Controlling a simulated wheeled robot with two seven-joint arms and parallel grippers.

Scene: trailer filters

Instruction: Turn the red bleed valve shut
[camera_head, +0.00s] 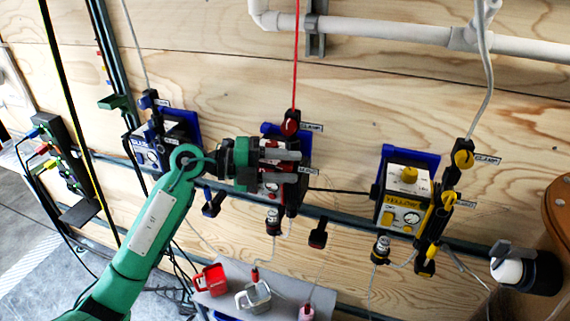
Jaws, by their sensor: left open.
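The middle filter unit (304,133) on the wood wall has a red line and a red knob (290,123) at its top, beside a label that reads CLAMP. My left gripper (298,166) is in front of this unit, just below that red knob, its fingers pointing right. It is open. The fingers lie over the spot beside a second, partly covered label (310,171). I cannot make out the red bleed valve there, nor whether a finger touches it. My gripper hides most of the unit's face. My right gripper is not in view.
A yellow unit (404,204) with yellow knobs stands right, a blue unit (150,158) left. A dark rail (350,217) runs below them. A white pipe (400,33) crosses above.

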